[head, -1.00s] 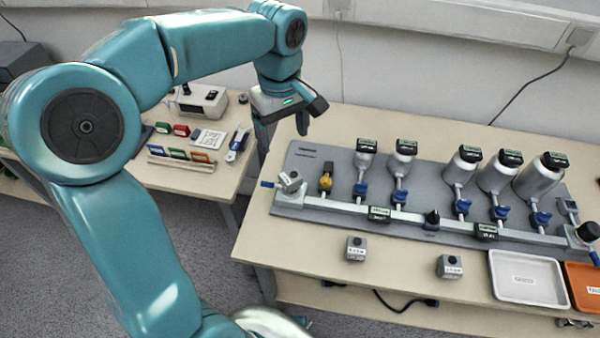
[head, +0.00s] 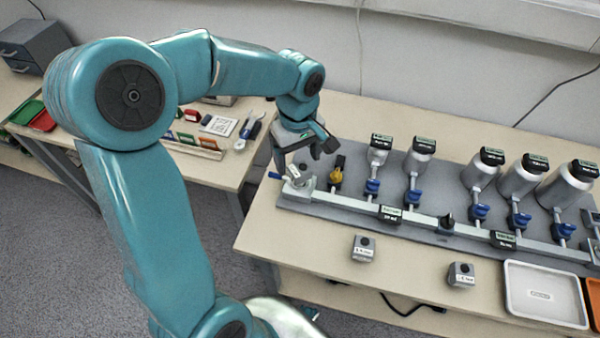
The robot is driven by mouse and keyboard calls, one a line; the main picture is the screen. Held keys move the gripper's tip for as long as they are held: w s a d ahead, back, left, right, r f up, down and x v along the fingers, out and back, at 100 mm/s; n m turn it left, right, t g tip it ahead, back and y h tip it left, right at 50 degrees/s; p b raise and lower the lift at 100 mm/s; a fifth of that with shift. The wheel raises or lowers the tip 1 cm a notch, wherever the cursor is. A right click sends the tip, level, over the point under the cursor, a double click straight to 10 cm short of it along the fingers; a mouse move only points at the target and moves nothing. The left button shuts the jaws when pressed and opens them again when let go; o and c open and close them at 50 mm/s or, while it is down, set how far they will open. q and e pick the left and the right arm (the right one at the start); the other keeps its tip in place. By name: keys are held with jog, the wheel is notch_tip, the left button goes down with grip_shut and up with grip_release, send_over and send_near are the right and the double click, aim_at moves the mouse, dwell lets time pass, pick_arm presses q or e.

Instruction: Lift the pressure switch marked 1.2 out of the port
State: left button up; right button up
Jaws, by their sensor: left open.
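A small grey block-shaped switch (head: 298,174) sits in the port at the left end of the metal manifold rail (head: 345,205); its marking is too small to read. My left gripper (head: 300,158) is open and empty, pointing down just above this switch, with its fingers near the top of it. I cannot tell whether they touch it. Two similar grey switches, a left one (head: 363,249) and a right one (head: 461,275), stand loose on the front of the table; their labels are not clearly legible. My right gripper is not in view.
A yellow valve (head: 336,176) stands close right of the port, followed by several grey cylinders with blue valves. A blue handle (head: 276,175) sticks out at the left. A white tray (head: 545,290) is at front right. The table's front left is bare.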

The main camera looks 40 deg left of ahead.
pick_arm(q)
notch_tip(320, 180, down, 5)
jog(key=shift+w+r, duration=0.15)
jog(key=shift+r, duration=0.05)
jog(key=shift+c, duration=1.2)
jog(key=c, duration=0.9)
jog(key=shift+c, duration=0.2)
jog(key=shift+r, duration=0.1)
notch_tip(320, 180, up, 20)
jog(key=p, duration=0.3)
notch_tip(320, 180, up, 4)
jog(key=p, duration=0.4)
send_over(299, 168)
